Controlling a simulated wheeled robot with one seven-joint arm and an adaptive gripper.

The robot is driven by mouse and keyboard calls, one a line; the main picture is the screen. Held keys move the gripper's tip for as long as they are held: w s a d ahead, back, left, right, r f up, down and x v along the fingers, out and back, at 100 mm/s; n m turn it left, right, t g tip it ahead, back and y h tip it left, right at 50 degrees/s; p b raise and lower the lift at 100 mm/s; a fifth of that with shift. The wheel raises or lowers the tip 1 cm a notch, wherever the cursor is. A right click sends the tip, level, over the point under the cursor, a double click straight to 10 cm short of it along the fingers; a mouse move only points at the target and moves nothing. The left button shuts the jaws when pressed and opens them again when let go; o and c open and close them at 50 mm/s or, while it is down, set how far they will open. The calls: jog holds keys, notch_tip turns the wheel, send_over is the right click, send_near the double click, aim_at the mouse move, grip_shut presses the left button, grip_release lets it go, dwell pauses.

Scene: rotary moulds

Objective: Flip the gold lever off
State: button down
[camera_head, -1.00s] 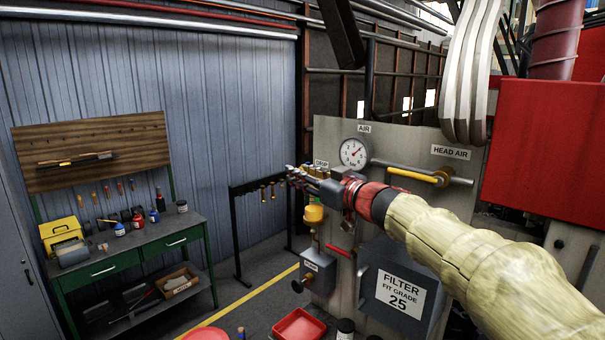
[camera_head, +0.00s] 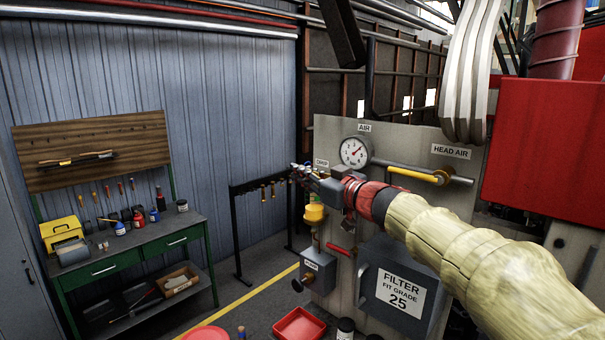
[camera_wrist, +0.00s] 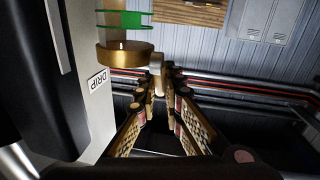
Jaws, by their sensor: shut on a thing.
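The gold lever shows in the wrist view as a gold round hub (camera_wrist: 122,57) with a pale stem (camera_wrist: 156,68) standing at its right side. My gripper (camera_wrist: 160,80) has its fingertips on either side of that stem, closed on it. A DRIP label (camera_wrist: 97,81) is on the pale panel beside the hub. In the head view my gripper (camera_head: 303,173) reaches to the panel's left edge, and its fingers hide most of the lever there.
The panel carries an air gauge (camera_head: 354,152), a yellow HEAD AIR handle (camera_head: 412,174), a red handle (camera_head: 340,251) and a FILTER box (camera_head: 400,285) close under my arm. A red tray (camera_head: 299,325) is on the floor. A workbench (camera_head: 145,240) stands at the left.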

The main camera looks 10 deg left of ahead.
jog(key=shift+r+p, duration=0.15)
jog(key=shift+p, duration=0.8)
jog(key=p, duration=0.3)
jog(key=shift+a+h, duration=0.1)
jog(key=shift+h, duration=0.3)
jog(key=g+p, duration=0.1)
jog(key=p, duration=0.3)
jog(key=shift+w+a+h, duration=0.1)
jog(key=shift+a+h, duration=0.05)
jog(key=shift+h, duration=0.25)
jog(key=p, duration=0.2)
jog(key=h+p, duration=0.1)
jog(key=shift+w+a+f+n+g+p, duration=0.1)
jog(key=shift+a+f+n+g+p, duration=0.05)
jog(key=shift+f+n+g+p, duration=0.2)
jog(key=shift+a+f+g+h, duration=0.15)
jog(key=shift+f+g+h, duration=0.25)
jog(key=shift+f+g, duration=0.05)
jog(key=shift+w, duration=0.1)
jog(key=c, duration=2)
grip_release()
jog(key=shift+o, duration=0.5)
